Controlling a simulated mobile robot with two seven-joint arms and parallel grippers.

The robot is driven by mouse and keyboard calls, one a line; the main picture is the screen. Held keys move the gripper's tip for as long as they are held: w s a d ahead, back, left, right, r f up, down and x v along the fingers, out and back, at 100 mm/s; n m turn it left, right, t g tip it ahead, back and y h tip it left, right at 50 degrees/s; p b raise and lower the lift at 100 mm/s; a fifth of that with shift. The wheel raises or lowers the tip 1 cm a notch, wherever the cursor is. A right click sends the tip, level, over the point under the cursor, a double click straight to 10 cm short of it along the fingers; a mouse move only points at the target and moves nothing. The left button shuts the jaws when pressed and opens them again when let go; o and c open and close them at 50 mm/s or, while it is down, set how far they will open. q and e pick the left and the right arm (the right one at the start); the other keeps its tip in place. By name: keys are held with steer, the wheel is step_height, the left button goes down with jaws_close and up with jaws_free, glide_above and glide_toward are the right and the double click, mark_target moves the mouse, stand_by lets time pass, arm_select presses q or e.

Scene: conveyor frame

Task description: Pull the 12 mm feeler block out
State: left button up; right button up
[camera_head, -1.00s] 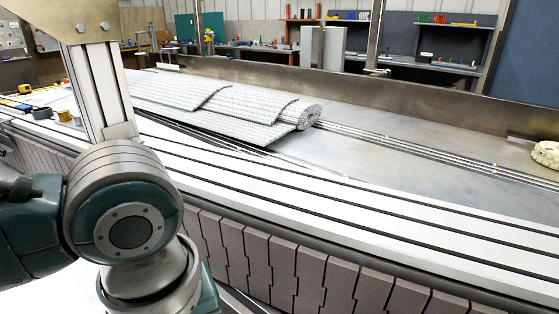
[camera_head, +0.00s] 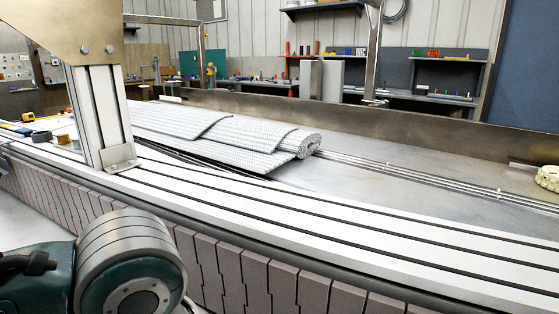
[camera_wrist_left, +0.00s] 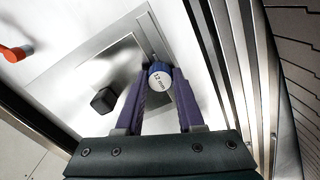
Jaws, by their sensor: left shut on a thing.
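The 12 mm feeler block (camera_wrist_left: 159,77) shows in the left wrist view as a blue piece with a round white face marked "12 mm". My left gripper (camera_wrist_left: 159,86) has its two purple fingers closed on the block's sides, near the end of a grey metal plate's slot-like strip. How far the block sits in a gap is hidden. In the head view only part of my left arm shows at the lower left; its gripper and the block are out of that view. My right gripper is in neither view.
A small black cube (camera_wrist_left: 104,100) and an orange-tipped rod (camera_wrist_left: 15,53) are left of the block in the wrist view. Long metal rails (camera_wrist_left: 247,70) run close on the right. In the head view an upright post (camera_head: 100,118) stands on the conveyor frame, with a rolled grey belt (camera_head: 225,133) behind.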

arm_select(q)
jaws_close()
steer(key=shift+r+p, duration=0.3)
steer(key=shift+p, duration=0.05)
step_height(320, 180, up, 5)
steer(key=p, duration=0.5)
steer(key=shift+f, duration=0.1)
stand_by(0.3)
